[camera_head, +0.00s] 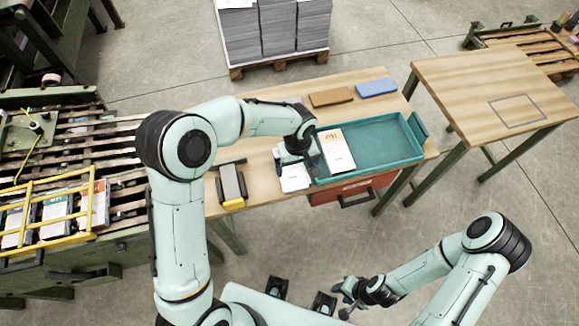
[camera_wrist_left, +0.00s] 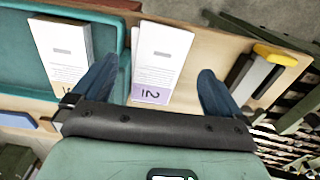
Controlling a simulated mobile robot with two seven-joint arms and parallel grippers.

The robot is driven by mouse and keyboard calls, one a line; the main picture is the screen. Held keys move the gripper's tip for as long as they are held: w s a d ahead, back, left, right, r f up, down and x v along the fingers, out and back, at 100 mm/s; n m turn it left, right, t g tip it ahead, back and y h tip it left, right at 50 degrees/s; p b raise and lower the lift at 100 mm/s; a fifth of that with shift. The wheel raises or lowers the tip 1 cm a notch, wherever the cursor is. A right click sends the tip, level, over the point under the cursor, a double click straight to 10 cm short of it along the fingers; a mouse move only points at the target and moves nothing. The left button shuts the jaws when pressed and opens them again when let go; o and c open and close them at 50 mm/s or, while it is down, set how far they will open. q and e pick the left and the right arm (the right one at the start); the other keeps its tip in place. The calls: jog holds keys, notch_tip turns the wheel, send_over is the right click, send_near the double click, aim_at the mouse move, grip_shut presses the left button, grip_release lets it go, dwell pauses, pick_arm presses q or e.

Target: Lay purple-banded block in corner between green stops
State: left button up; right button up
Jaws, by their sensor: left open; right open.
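The purple-banded block (camera_wrist_left: 163,60) is white with a purple strip at its near end in the left wrist view. It lies on the wooden table beside the teal tray, and its white top shows in the head view (camera_head: 294,182). My left gripper (camera_head: 298,160) is open above it, one finger on each side in the left wrist view (camera_wrist_left: 158,75), with a wider gap on the right. The teal tray (camera_head: 385,158) has raised green walls and holds another white block (camera_head: 336,152) at its left side. My right gripper (camera_head: 347,298) is open and empty, away from the table.
A brown pad (camera_head: 331,97) and a blue pad (camera_head: 376,88) lie behind the tray. A grey tool with a yellow end (camera_head: 233,188) lies left of the block. A yellow rack (camera_head: 50,215) stands farther left. The tray's right part is clear.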

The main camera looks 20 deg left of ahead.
aim_at(296, 180)
pick_arm(q)
notch_tip(296, 180, down, 4)
jog(key=shift+a+r, duration=0.1)
jog(key=shift+r, duration=0.15)
jog(key=shift+f, duration=2.65)
jog(key=c, duration=1.1)
jog(key=shift+o, duration=0.2)
pick_arm(e)
jog(key=shift+w+r, duration=0.15)
jog(key=shift+r, duration=0.1)
pick_arm(q)
jog(key=shift+r, duration=0.1)
